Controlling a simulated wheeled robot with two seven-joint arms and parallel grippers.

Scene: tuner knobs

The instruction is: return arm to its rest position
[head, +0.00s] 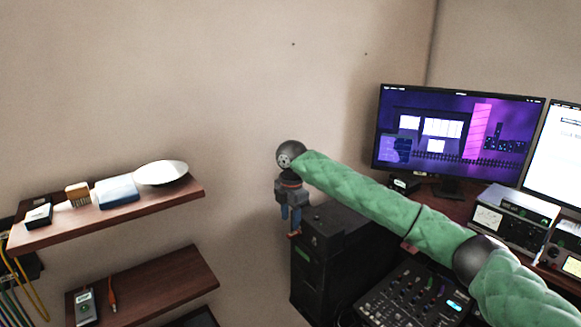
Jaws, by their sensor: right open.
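My right arm reaches in from the right, in green padded sleeves. Its right gripper (291,228) hangs fingers down at the arm's end, in the middle of the head view. It is open, and I see nothing between its fingers. It shows in front of the left edge of a black cabinet (343,235); I cannot tell the gap between them. A black mixer panel with knobs (400,300) lies below the forearm, partly hidden by it. A silver tuner unit with dials (505,222) stands at the right, above the arm. My left gripper is not in view.
A wooden shelf (150,207) at the left holds a white bowl (161,172), a folded cloth (117,191) and a brush (77,194). A lower shelf (170,287) holds a meter (86,307). A monitor (457,140) stands behind the arm. Bare wall lies between shelves and cabinet.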

